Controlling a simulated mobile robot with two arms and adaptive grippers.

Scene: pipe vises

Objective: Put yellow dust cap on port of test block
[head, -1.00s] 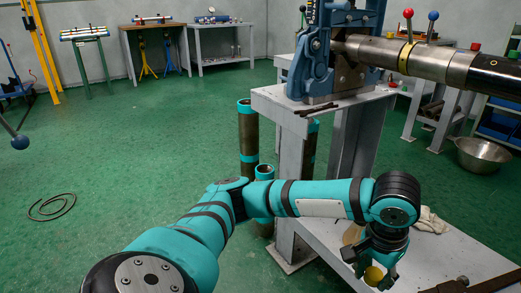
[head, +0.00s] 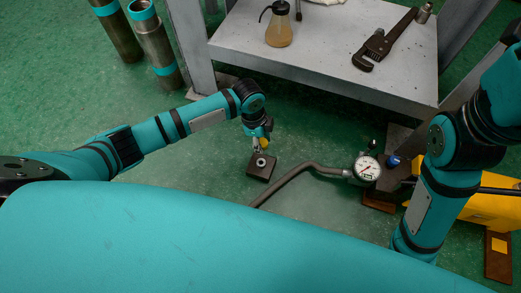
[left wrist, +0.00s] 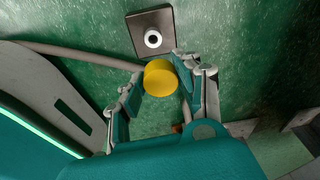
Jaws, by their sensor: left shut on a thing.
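The yellow dust cap (left wrist: 160,77) is a short round cap held between the fingertips of my left gripper (left wrist: 161,84), which is shut on it. In the head view the cap (head: 264,143) is small beside my left gripper (head: 261,141). The test block (head: 260,169) is a dark square block on the green floor. Its port, a pale ring with a dark hole, faces up uncapped. In the left wrist view the test block (left wrist: 139,20) is just beyond the cap, and the two look apart. My right gripper is out of view.
A grey hose (head: 300,168) runs past the block to a pressure gauge (head: 367,168) beside a yellow unit (head: 475,208). A grey shelf (head: 330,60) behind carries a bottle (head: 279,25) and a pipe wrench (head: 385,40). Floor left of the block is clear.

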